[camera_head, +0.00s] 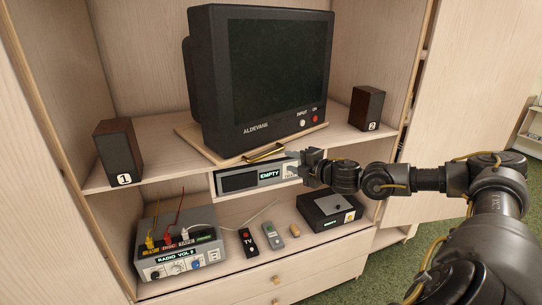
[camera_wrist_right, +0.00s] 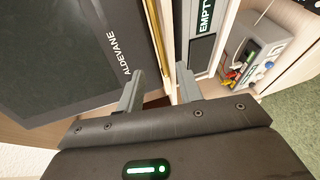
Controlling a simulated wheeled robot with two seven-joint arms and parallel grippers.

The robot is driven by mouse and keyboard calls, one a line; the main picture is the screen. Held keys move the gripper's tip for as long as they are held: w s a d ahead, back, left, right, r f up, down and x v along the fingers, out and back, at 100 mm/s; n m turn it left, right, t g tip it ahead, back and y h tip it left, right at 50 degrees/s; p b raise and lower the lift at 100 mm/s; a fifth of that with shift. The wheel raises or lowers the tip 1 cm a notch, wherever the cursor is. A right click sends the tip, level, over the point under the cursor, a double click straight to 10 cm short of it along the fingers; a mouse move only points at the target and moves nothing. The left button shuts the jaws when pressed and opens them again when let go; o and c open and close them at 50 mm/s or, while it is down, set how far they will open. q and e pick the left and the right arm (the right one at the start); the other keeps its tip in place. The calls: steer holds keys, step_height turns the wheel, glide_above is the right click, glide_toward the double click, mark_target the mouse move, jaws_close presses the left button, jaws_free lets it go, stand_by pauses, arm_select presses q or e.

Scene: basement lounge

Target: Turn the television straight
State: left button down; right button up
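The television (camera_head: 265,70), a dark ALDEVANE set, stands on a wooden board (camera_head: 196,138) on the middle shelf. The board sits skewed to the shelf edge, its near left corner jutting forward and its right end farther back. A brass handle (camera_head: 265,153) is on the board's front edge. My right gripper (camera_head: 301,157) is just right of the handle, in front of the EMPTY player. In the right wrist view the gripper (camera_wrist_right: 158,82) has its two fingers apart, with the television beside them. I cannot make out the handle between them. My left gripper is not in view.
Speakers 1 (camera_head: 118,153) and 2 (camera_head: 367,107) flank the television. Below it are the EMPTY player (camera_head: 238,182), a radio box (camera_head: 180,250) with plugs, remotes (camera_head: 248,243) and a black box (camera_head: 330,208). An open cabinet door (camera_head: 455,100) stands at right.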

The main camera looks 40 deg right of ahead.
mark_target(268, 155)
steer(key=p+x, duration=0.4)
steer(key=x, duration=0.5)
steer(key=shift+w+r+p, duration=0.1)
steer(key=shift+w+p, duration=0.2)
steer(key=shift+w, duration=0.05)
steer(key=shift+w+f, duration=0.2)
steer(key=shift+w, duration=0.35)
jaws_close()
steer(key=shift+f, duration=0.1)
